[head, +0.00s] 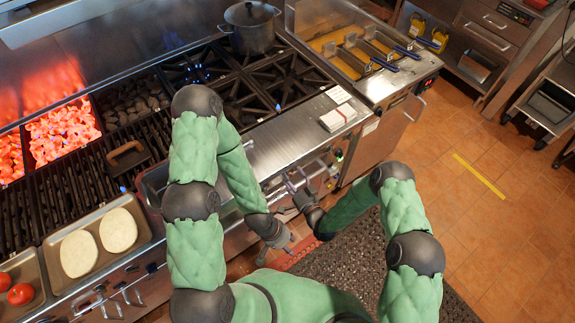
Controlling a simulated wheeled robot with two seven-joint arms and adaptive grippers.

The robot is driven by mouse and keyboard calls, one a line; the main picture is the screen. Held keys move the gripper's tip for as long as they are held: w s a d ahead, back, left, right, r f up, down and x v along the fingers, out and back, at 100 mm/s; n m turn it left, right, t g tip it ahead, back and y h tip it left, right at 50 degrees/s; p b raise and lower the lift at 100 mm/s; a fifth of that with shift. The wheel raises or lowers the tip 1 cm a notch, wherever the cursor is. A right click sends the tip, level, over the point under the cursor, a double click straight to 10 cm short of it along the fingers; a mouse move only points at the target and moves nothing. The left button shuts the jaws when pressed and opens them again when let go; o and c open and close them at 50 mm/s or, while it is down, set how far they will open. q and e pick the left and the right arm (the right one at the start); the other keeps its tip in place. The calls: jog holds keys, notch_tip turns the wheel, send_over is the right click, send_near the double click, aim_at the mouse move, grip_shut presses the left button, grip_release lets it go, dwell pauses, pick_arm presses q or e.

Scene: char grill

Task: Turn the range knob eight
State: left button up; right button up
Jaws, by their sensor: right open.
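The range (262,145) has a steel front panel with small knobs along it. A few knobs (332,170) show near its right end; I cannot tell which one is knob eight. My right gripper (296,186) is open at the front panel, close to the knobs at the right part of the range. Whether its fingers touch or surround a knob is not clear. My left gripper (281,246) hangs below it, in front of the range and apart from the panel. Its fingers are small and dark, and their opening cannot be made out.
A pot (250,27) stands on a back burner. A white stack (338,117) lies on the steel ledge. The fryer (365,62) adjoins the range at right. At left are glowing coals (62,133) and a tray with two flatbreads (118,230).

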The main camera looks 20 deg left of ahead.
jog(key=shift+w+a, duration=0.25)
pick_arm(q)
jog(key=shift+w+a+r, duration=0.15)
jog(key=shift+w+a, duration=0.05)
jog(key=shift+w, duration=0.15)
pick_arm(e)
jog(key=c, duration=1.1)
jog(key=n+b, duration=0.2)
jog(key=shift+n, duration=0.3)
jog(key=shift+c, duration=0.2)
pick_arm(q)
jog(key=shift+f+b, duration=0.8)
jog(key=shift+f, duration=1.05)
pick_arm(e)
jog(key=shift+r+n+y, duration=0.1)
jog(key=shift+n+y, duration=0.2)
jog(key=shift+n, duration=0.5)
jog(key=shift+w, duration=0.1)
